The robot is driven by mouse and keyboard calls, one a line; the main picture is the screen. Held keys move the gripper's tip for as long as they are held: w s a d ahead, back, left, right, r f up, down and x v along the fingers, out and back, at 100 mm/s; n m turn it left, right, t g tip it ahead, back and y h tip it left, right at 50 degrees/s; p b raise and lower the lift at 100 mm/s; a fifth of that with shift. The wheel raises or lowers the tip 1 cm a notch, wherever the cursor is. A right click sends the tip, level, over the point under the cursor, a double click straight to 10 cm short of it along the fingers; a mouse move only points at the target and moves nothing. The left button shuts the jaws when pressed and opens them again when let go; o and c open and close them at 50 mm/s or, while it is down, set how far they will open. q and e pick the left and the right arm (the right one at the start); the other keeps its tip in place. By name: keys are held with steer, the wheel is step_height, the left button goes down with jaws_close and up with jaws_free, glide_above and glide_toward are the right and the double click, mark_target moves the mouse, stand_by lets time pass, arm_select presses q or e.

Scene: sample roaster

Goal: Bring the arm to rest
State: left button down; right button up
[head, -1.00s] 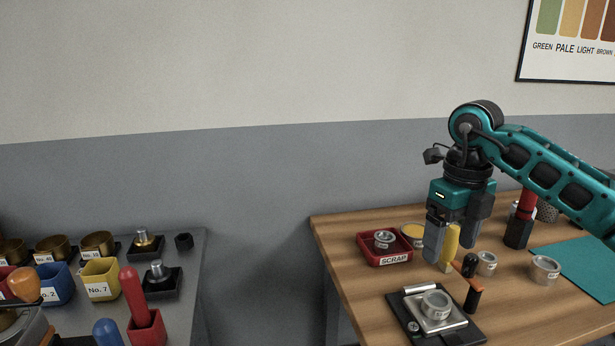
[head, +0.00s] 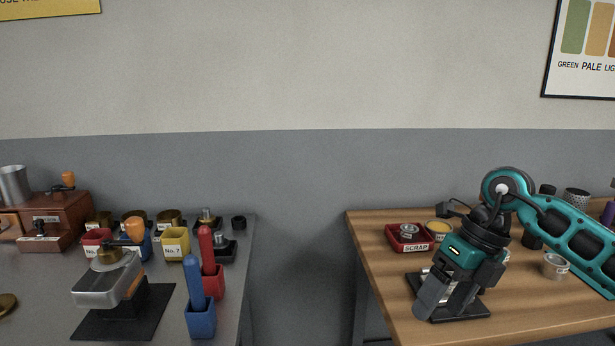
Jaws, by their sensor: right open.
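My right gripper (head: 445,307) is in the head view, over the front of the wooden table (head: 375,262). Its fingers point down and to the left, and they are apart with nothing seen between them. It stands in front of a black plate (head: 475,307) and hides most of it; I cannot tell whether it touches the plate. My right arm reaches in from the right edge. My left gripper is not in view.
A red SCRAP tray (head: 395,241) holding a small tin stands behind the gripper. Another tin (head: 555,266) is to the right. A gap separates the wooden table from the grey bench (head: 225,290), which holds yellow, red and blue containers and a brown wooden grinder (head: 75,212).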

steer(key=s+a+r+m+t+y+p, duration=0.1)
steer(key=s+a+m+t+y, duration=0.3)
steer(key=a+y, duration=0.45)
steer(key=s+a+r+m+t+y+p, duration=0.1)
steer(key=a+r+m+t+y, duration=0.1)
steer(key=a+m+y, duration=0.55)
steer(key=d+f+m+t+h+p, duration=0.1)
steer(key=d+f+m+t+h, duration=0.2)
steer(key=f+m+t+h, duration=0.45)
steer(key=d+f+m+t+h+p, duration=0.1)
steer(key=d+f+m+t+h, duration=0.2)
steer(key=m, duration=0.7)
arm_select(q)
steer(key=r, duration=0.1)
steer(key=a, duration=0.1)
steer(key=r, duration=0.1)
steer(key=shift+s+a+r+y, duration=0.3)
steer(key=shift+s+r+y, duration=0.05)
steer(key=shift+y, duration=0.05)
arm_select(e)
steer(key=s+d+f+m+g+h, duration=0.2)
steer(key=s+d+f+m+h, duration=0.1)
steer(key=s+f, duration=0.3)
steer(key=s+d+f+m+g+h, duration=0.3)
steer(key=s+f+m, duration=0.3)
steer(key=f, duration=0.3)
steer(key=shift+d+h, duration=0.4)
steer(key=shift+h, duration=0.35)
